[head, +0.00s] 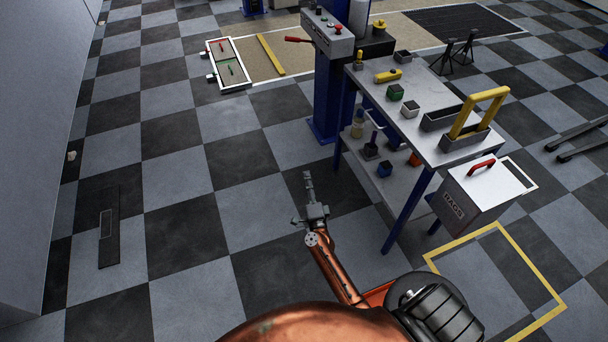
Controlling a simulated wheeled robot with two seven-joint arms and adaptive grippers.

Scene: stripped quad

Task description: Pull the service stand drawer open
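The service stand (435,128) is a grey-topped table on blue legs with a lower shelf (400,180), right of centre in the head view. I cannot make out a drawer front on it. A pale box marked RAGS (458,203) with a red handle (482,166) stands at its near right end. My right gripper (308,180) is over the checkered floor, left of the stand and apart from it. It holds nothing I can see, and its fingers are too small and edge-on to judge. My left gripper is not in view.
A blue post with a control box (328,32) and red lever stands behind the stand. Small items and a yellow-handled tray (468,137) sit on the stand top. A yellow outline (540,270) marks the floor at right. Floor left of my arm is mostly clear.

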